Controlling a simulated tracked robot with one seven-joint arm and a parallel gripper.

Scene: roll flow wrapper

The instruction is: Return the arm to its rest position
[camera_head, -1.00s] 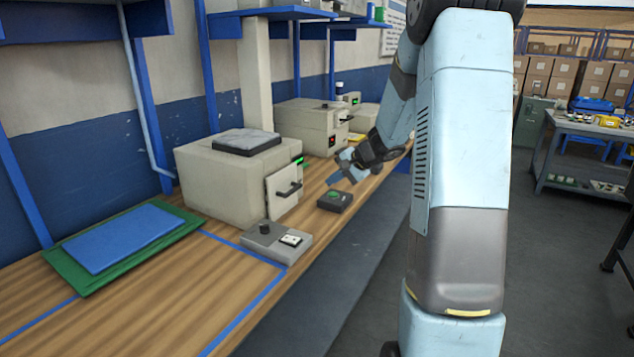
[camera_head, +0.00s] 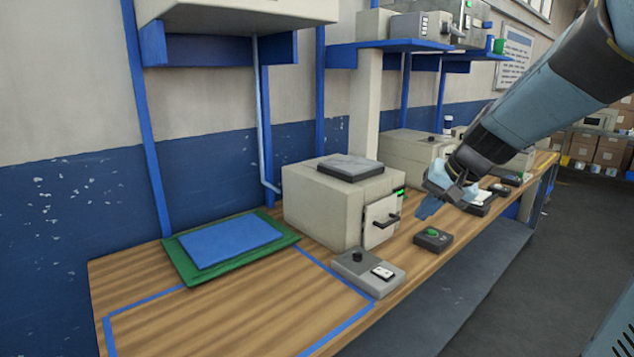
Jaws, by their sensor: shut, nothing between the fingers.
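My arm (camera_head: 560,90) reaches in from the upper right, its light blue and black links slanting down to the left. My gripper (camera_head: 428,212) is at its end, above the bench's front edge. It is shut with nothing in it.
The wooden bench (camera_head: 220,310) has blue tape lines. A grey control box (camera_head: 368,272) sits at its front edge, a blue pad on a green mat (camera_head: 230,240) at left. More beige machines (camera_head: 412,150) stand behind the gripper. Blue posts and shelves rise along the wall. Floor (camera_head: 540,280) at right is clear.

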